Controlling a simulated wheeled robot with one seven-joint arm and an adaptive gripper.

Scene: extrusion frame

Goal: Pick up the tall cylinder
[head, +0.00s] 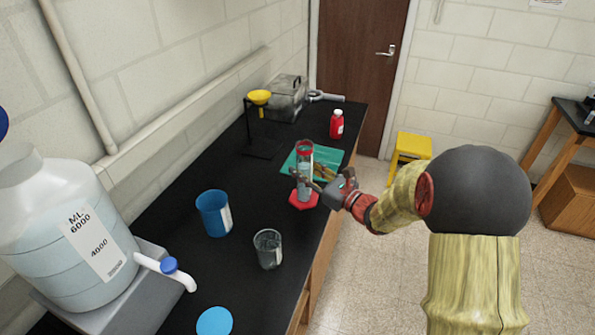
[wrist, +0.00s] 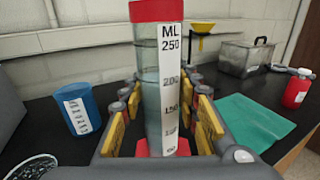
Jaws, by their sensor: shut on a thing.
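The tall cylinder (head: 305,168) is a clear graduated cylinder with a red rim and a red foot. It stands upright at the right side of the black bench in the head view. My gripper (head: 318,180) reaches it from the right and is shut around its body. In the wrist view the cylinder (wrist: 160,70) fills the middle, with a white scale marked ML 250. The yellow-padded fingers of my gripper (wrist: 158,125) lie on both sides of it. Its red foot shows low between the fingers. I cannot tell whether the foot touches the bench.
A blue cup (head: 213,213) and a glass beaker (head: 268,249) stand nearer on the bench. A green mat (head: 325,157) lies just behind the cylinder. A red bottle (head: 336,124), a yellow funnel on a stand (head: 259,97) and a grey box (head: 287,100) are farther back.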

